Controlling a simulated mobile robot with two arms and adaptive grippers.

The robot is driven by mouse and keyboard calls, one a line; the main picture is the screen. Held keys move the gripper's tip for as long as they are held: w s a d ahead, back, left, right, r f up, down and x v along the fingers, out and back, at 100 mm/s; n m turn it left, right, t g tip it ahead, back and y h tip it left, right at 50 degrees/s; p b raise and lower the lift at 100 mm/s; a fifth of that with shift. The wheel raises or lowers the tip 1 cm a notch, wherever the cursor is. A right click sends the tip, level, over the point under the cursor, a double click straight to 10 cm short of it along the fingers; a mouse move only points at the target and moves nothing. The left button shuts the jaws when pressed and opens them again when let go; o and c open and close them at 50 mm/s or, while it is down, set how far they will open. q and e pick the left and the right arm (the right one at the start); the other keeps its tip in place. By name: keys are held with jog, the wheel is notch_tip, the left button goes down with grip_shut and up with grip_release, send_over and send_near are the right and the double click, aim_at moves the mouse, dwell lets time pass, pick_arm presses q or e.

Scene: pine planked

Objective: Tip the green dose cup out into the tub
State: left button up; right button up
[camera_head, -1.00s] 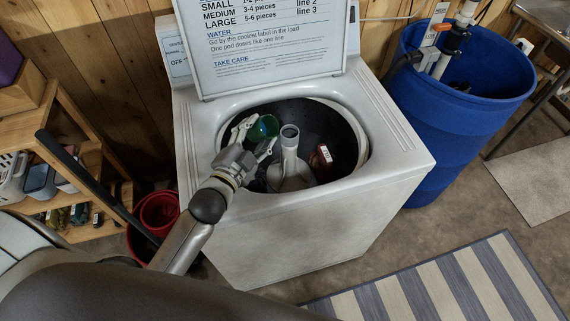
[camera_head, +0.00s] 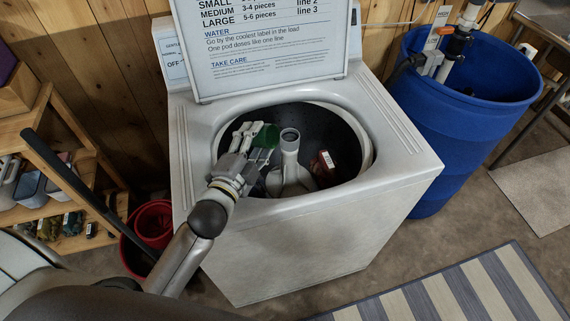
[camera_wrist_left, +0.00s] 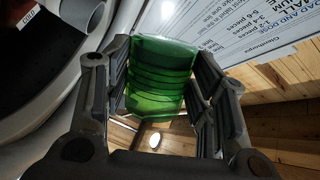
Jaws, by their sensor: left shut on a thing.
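The green dose cup (camera_head: 266,136) is translucent and held over the left part of the washer's open tub (camera_head: 335,122). My left gripper (camera_head: 254,138) is shut on it. The cup looks tipped over on its side, away from the fingers toward the right. In the left wrist view the cup (camera_wrist_left: 160,78) sits between both fingers, its ridged side showing. I cannot see whether anything is in it or flowing out. The tub is dark inside, with a pale agitator (camera_head: 289,160) in the middle. My right gripper is not in view.
A dark red thing with a white label (camera_head: 322,163) is in the tub, right of the agitator. The raised lid (camera_head: 270,55) stands behind the opening. A blue barrel (camera_head: 460,110) stands right, red buckets (camera_head: 153,222) and a wooden shelf (camera_head: 70,165) left.

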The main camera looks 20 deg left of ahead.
pick_arm(q)
jog(key=shift+f+m+b, duration=0.3)
jog(key=shift+b, duration=0.25)
jog(key=shift+d, duration=0.1)
jog(key=shift+s+d+f+m+b, duration=0.15)
jog(key=shift+d+f+m+b, duration=0.35)
jog(key=shift+m, duration=0.4)
jog(key=shift+d+r+m+t, duration=0.35)
jog(key=shift+r+m, duration=0.15)
jog(key=shift+m, duration=0.4)
